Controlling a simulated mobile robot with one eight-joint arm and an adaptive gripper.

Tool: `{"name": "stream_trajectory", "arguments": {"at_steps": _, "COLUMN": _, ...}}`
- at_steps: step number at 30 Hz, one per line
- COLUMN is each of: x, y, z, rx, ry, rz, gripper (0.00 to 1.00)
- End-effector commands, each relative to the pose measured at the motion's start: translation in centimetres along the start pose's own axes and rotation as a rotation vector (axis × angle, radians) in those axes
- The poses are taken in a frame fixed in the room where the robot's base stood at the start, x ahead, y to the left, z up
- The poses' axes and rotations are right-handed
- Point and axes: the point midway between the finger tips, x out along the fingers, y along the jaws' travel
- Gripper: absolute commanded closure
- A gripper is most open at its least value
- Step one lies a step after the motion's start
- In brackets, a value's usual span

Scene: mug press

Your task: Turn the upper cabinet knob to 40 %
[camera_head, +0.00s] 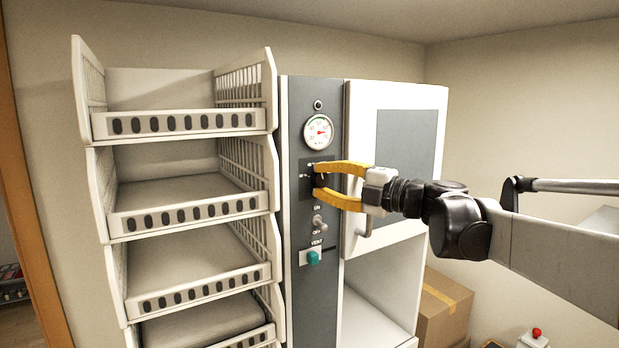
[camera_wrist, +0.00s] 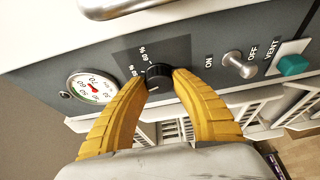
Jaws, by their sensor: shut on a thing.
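The upper cabinet knob (camera_wrist: 158,76) is a small black round knob with a light pointer line, on a dark square plate with percent marks. In the wrist view it sits between the two yellow fingertips of my gripper (camera_wrist: 159,80), which touch it from both sides. In the head view my gripper (camera_head: 317,182) reaches in from the right to the dark plate (camera_head: 305,166) on the grey panel, and its fingers largely hide the knob. The exact setting is too small to read.
Above the plate is a round gauge (camera_head: 318,132) with a red needle. A white door (camera_head: 400,150) with a metal handle is right of the panel; shelf trays (camera_head: 190,215) stand left.

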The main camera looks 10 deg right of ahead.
Motion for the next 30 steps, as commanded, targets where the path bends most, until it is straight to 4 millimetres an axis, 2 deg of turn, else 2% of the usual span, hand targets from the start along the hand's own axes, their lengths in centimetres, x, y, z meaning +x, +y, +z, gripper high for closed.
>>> {"name": "stream_trajectory", "arguments": {"at_steps": 9, "x": 0.03, "y": 0.16, "z": 0.02, "rx": -0.117, "ry": -0.001, "rz": -0.047, "gripper": 1.00}}
{"name": "stream_trajectory", "arguments": {"at_steps": 26, "x": 0.04, "y": 0.12, "z": 0.02, "rx": -0.143, "ry": -0.001, "rz": -0.057, "gripper": 1.00}}
{"name": "stream_trajectory", "arguments": {"at_steps": 27, "x": 0.04, "y": 0.12, "z": 0.02, "rx": -0.143, "ry": -0.001, "rz": -0.057, "gripper": 0.61}}
{"name": "stream_trajectory", "arguments": {"at_steps": 29, "x": 0.04, "y": 0.10, "z": 0.02, "rx": -0.143, "ry": -0.001, "rz": -0.057, "gripper": 0.46}}
{"name": "stream_trajectory", "arguments": {"at_steps": 30, "x": 0.04, "y": 0.08, "z": 0.01, "rx": -0.143, "ry": -0.001, "rz": -0.057, "gripper": 0.46}}
